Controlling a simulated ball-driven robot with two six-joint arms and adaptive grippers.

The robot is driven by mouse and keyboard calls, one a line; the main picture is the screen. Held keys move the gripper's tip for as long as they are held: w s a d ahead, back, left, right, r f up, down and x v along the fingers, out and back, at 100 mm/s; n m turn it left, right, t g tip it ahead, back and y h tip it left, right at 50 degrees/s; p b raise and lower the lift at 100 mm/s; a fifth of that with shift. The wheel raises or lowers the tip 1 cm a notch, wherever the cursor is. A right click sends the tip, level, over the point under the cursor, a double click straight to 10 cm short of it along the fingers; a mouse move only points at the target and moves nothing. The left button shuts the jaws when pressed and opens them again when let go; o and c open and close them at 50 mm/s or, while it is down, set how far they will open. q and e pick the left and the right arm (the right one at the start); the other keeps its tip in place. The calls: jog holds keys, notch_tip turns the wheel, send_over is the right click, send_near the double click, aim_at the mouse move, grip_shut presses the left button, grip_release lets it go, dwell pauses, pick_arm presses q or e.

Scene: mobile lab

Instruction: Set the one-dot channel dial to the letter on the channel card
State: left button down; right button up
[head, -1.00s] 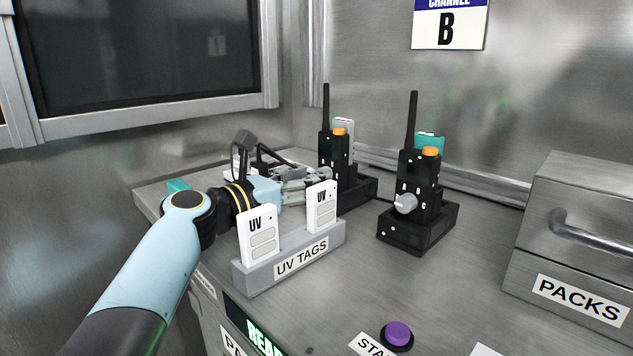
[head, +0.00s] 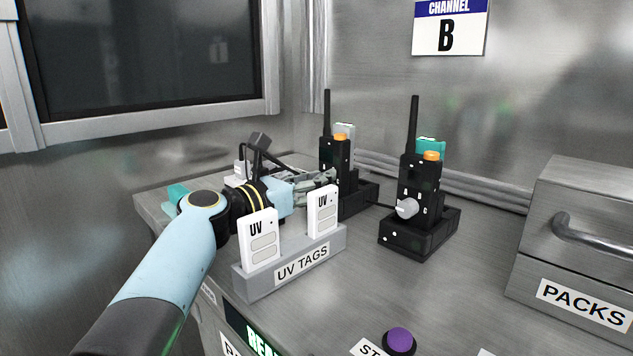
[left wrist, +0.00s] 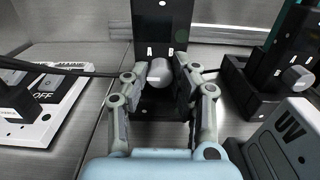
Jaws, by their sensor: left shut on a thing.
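The channel card (head: 447,36) on the back wall reads B. Two black radios stand in black bases, a left one (head: 330,156) and a right one (head: 418,178). My left gripper (head: 322,186) is at the left radio, partly behind a UV tag. In the left wrist view its fingers are shut on the grey dial (left wrist: 160,72) of that radio (left wrist: 163,22). Letters A and B show above this dial, and one white dot shows higher up. The right radio's dial (head: 407,208) is free. My right gripper is out of view.
A grey UV TAGS holder (head: 262,283) with two white tags stands close in front of my left arm. A PACKS drawer box (head: 580,240) is at right, a purple button (head: 400,341) at front. A white OFF panel (left wrist: 45,95) lies left of the gripper.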

pick_arm(q)
jog(key=shift+m, duration=1.4)
jog(key=c, duration=1.1)
grip_release()
jog(key=v, duration=1.1)
jog(key=shift+s+a, duration=0.35)
jog(key=shift+s, duration=0.05)
jog(key=shift+c, duration=0.2)
